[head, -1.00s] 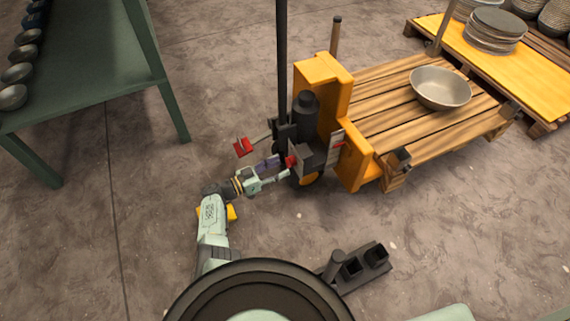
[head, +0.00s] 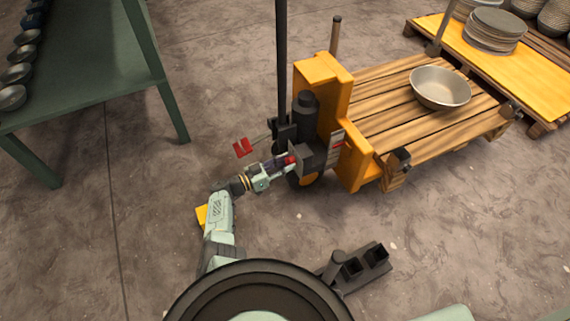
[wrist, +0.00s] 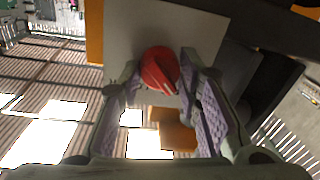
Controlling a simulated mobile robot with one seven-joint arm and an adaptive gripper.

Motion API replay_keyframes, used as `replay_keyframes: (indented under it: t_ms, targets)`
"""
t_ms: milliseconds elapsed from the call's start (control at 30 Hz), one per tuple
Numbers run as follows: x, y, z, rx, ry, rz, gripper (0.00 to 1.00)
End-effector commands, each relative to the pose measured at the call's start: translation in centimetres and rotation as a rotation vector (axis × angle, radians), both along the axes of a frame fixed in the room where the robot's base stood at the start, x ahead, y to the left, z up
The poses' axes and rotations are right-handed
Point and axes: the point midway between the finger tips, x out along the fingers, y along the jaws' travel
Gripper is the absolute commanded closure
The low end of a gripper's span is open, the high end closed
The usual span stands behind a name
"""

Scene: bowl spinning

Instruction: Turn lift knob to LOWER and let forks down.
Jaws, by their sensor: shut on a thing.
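The red lift knob (head: 290,160) sits on the dark control box of the orange pallet lift (head: 322,75). In the wrist view the knob (wrist: 160,70) stands out from a pale plate (wrist: 180,25), between the ends of my purple-padded fingers. My gripper (head: 284,164) is shut on the knob. Its fingers (wrist: 160,85) lie on either side of it. The knob's setting and any LOWER marking cannot be read. The forks are hidden under the wooden pallet (head: 385,110), which carries a metal bowl (head: 440,87).
A red lever (head: 243,147) sticks out left of the lift's dark mast (head: 282,60), close to my wrist. A green table (head: 85,85) with bowls stands at left. Stacked plates (head: 495,30) sit on a yellow-topped pallet at right. A dark socketed block (head: 365,265) lies in front.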

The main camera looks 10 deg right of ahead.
Motion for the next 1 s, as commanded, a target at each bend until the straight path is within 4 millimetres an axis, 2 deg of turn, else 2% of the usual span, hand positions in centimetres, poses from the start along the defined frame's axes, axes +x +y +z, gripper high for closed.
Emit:
replay_keyframes:
  t_ms: [300, 667, 1000]
  targets:
    - [0.00, 0.01, -0.01, 0.000, 0.000, 0.000, 0.96]
    - [-0.01, 0.00, -0.12, 0.012, -0.061, 0.000, 0.96]
    - [0.00, 0.04, -0.29, 0.061, -0.312, 0.000, 0.96]
